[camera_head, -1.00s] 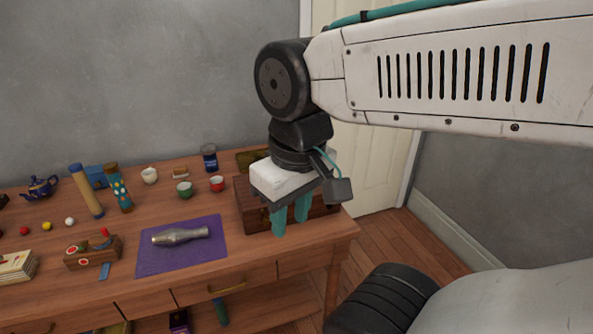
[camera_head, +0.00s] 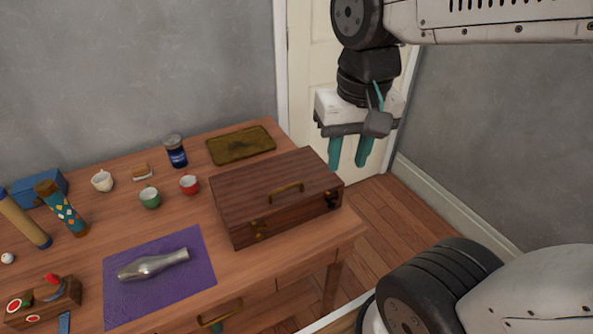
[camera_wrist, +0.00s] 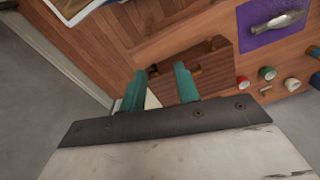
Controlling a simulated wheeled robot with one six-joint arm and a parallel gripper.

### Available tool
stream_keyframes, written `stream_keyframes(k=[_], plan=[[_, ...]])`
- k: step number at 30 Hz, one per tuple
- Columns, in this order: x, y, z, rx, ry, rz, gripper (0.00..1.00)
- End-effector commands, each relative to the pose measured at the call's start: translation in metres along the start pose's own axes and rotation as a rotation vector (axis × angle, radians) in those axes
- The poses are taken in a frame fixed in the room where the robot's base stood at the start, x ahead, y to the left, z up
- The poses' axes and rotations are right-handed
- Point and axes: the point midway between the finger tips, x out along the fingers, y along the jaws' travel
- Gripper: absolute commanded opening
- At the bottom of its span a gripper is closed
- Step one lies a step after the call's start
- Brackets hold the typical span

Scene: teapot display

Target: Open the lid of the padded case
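The case (camera_head: 262,185) is a dark wooden box at the right end of the table, with its lid down. I cannot tell if the latches are fastened. Any padding inside is hidden. My gripper (camera_head: 347,164) is open and empty, pointing down, to the right of the case and apart from it. In the wrist view, the case (camera_wrist: 213,66) shows beyond the spread teal fingers (camera_wrist: 160,70).
A purple mat (camera_head: 195,291) with a metal vase (camera_head: 153,265) lies left of the case. A brass-coloured tray (camera_head: 240,146) and a blue jar (camera_head: 176,152) stand behind it. Red (camera_head: 189,184) and green (camera_head: 150,198) cups stand left. A door (camera_head: 312,75) is behind.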

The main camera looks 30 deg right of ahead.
Motion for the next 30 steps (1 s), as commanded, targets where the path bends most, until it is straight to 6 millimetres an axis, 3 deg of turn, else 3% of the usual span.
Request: stream_keyframes(k=[8,15,22,30], plan=[[0.04,-0.03,-0.096,0.603,-0.115,0.067,0.32],[0.1,-0.054,-0.159,1.068,-0.165,0.163,0.32],[0.135,-0.065,-0.183,1.286,-0.173,0.216,0.32],[0.166,-0.064,-0.178,1.314,-0.175,0.225,0.32]])
